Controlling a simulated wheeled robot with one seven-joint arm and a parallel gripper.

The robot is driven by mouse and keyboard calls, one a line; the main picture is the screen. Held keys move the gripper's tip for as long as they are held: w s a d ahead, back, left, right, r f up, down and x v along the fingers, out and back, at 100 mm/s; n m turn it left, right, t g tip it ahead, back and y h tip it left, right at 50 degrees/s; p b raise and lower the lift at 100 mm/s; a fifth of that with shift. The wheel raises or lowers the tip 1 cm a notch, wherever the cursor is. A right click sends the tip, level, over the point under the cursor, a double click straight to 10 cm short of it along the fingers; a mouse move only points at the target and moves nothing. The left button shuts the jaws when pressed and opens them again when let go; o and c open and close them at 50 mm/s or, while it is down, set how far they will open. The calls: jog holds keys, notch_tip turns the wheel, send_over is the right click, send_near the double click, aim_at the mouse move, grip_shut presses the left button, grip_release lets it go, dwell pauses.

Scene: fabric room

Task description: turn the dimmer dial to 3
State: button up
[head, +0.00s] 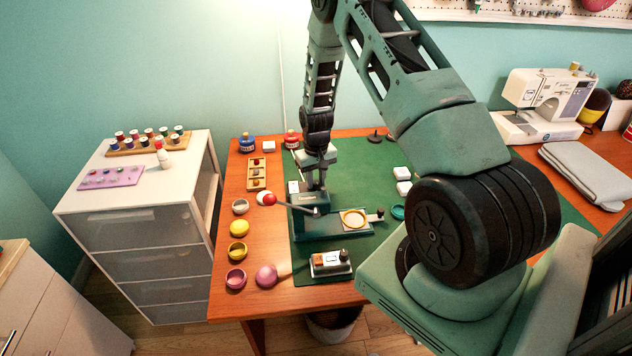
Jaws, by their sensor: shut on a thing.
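My gripper (320,182) points down at the end of my arm, over the back of the green press on the work table. The dial's pointer and numbers cannot be read.
The green press (318,229) has a lever ending in a red ball (269,199), which sticks out left, close to my gripper. Several small bowls, one of them yellow (239,228), line the left of the table. A sewing machine (545,105) stands at the back right.

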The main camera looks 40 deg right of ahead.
aim_at(316, 181)
jog(key=shift+m+b, duration=0.4)
jog(key=shift+m, duration=1.3)
jog(key=o, duration=1)
notch_tip(316, 181, up, 18)
jog(key=b, duration=0.2)
jog(key=shift+f, duration=0.25)
